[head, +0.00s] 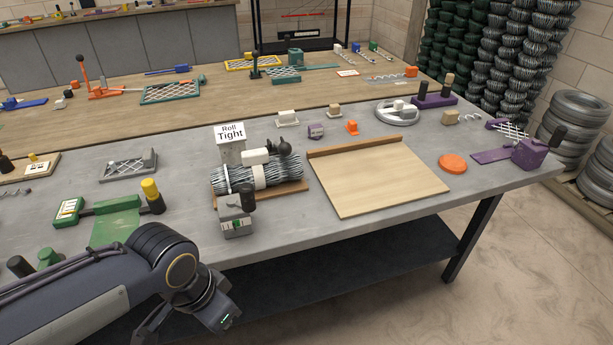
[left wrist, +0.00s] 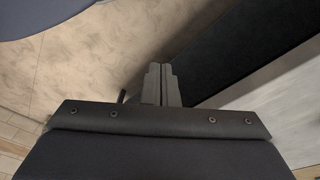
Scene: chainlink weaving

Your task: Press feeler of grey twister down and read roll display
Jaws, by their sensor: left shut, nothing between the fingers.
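A bundle of silvery wire rolled up (head: 285,178) lies on a brown wooden base with white bands. On top sit a white block (head: 255,156) and a black rounded knob (head: 280,147). In front of it stands a small grey device (head: 235,222) with a black upright knob and a green display too small to read. Behind stands a white sign (head: 230,134) reading "Roll Tight". I cannot tell which part is the feeler. My left gripper (left wrist: 160,80) is shut and empty, off the table's front edge at lower left of the head view. My right gripper is not visible.
A pale wooden board (head: 376,178) with a raised back edge lies right of the roll. An orange disc (head: 453,163) and a purple tool (head: 526,153) lie further right. A green tool (head: 118,215) lies left. The grey tabletop's front strip is mostly clear.

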